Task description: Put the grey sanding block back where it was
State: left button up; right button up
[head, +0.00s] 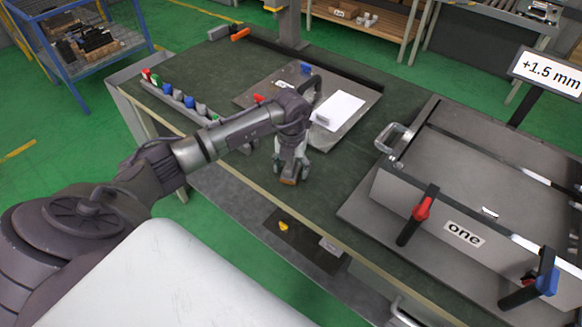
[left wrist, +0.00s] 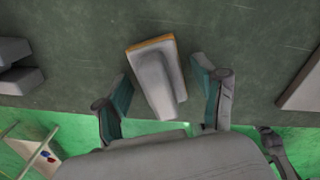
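The grey sanding block (head: 289,181) is at the front part of the green bench top, with an orange-brown edge along its base. In the left wrist view the sanding block (left wrist: 158,76) shows its grey grip and lies between my two fingers. My left gripper (head: 292,163) points down over it and partly hides it in the head view. In the left wrist view my left gripper (left wrist: 162,88) is open, with a finger on each side of the block and a visible gap on both sides. My right gripper is not in view.
A metal tray (head: 350,127) with a white sheet (head: 338,110) lies behind the gripper. A rack of coloured-capped items (head: 178,96) stands at the left edge. A large metal fixture marked "one" (head: 464,233) with red and blue clamps fills the right. The bench's front edge is close.

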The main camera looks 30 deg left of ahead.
pick_arm(q)
jog(key=shift+r, duration=0.15)
notch_tip(320, 180, up, 11)
jog(key=b, duration=0.2)
jog(key=shift+b, duration=0.3)
jog(key=shift+r, duration=0.55)
